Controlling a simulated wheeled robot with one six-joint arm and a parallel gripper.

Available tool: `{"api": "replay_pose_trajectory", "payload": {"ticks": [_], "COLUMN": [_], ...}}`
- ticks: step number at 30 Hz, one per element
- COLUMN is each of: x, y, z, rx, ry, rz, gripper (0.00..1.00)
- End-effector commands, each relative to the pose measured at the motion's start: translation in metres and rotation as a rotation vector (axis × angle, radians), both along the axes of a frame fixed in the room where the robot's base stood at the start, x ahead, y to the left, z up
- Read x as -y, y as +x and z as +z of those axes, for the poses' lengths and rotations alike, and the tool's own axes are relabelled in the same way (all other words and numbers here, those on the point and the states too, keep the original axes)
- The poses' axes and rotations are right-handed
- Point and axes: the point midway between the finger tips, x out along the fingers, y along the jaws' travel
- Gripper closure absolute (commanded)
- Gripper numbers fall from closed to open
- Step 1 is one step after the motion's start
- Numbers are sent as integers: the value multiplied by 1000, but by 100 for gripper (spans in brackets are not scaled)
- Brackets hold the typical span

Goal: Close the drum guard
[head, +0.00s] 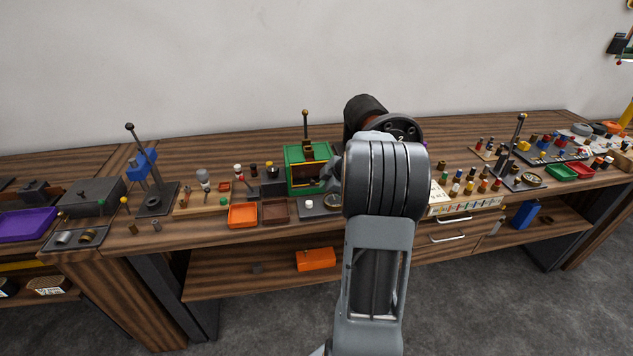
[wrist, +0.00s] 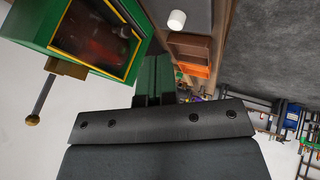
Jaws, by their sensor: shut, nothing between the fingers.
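A green housing (head: 303,170) stands on the bench in the middle of the head view. In the wrist view, the green housing (wrist: 40,22) fills the upper left, with a yellow-edged window (wrist: 100,35). A blurred reddish-brown shape shows inside the window; I take it for the drum. I cannot tell whether a guard pane covers it. A lever with a brass knob (wrist: 33,119) sticks out of the housing. My gripper (wrist: 155,75) is shut and empty, beside the housing's yellow-edged side. In the head view, my arm mostly hides the gripper and the housing's right side.
A small plate with a white knob (wrist: 177,20) lies in front of the housing. Orange (head: 242,215) and brown (head: 275,211) trays stand to its left. A tall lever stand (head: 155,198) rises further left. Crowded small parts lie right of my arm.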

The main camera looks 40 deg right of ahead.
Motion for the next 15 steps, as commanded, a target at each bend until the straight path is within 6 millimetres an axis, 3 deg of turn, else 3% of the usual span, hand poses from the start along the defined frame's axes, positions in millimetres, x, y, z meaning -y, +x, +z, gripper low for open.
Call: {"api": "replay_pose_trajectory", "payload": {"ticks": [8,15], "x": [-8,5], "y": [30,55], "z": [-42,-42], "rx": [-5,-2], "ry": [4,0], "rz": [1,-1], "gripper": [100,100]}}
